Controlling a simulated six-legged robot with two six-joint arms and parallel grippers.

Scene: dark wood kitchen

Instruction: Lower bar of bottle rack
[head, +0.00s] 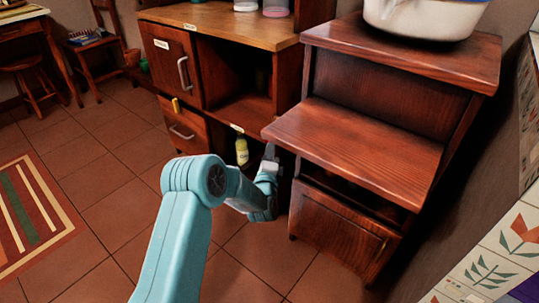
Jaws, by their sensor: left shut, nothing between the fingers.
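A yellow-green bottle (242,150) stands upright in the low open compartment of the dark wood cabinet (222,105), under a small white label. I take this compartment to be the bottle rack; its bar cannot be made out from here. My left gripper (270,152) is shut and empty, pointing up just right of the bottle, in front of the cabinet and by the left edge of the stepped wooden unit. The gripper and forearm hide part of the compartment's right side. Whether the gripper touches anything cannot be told. My right gripper is out of view.
The stepped wooden unit (355,140) stands close on the right, its shelf jutting out near my gripper. A white basin (425,18) sits on top of it. A striped rug (30,222), stool and chair are at left. The tiled floor (110,190) between is clear.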

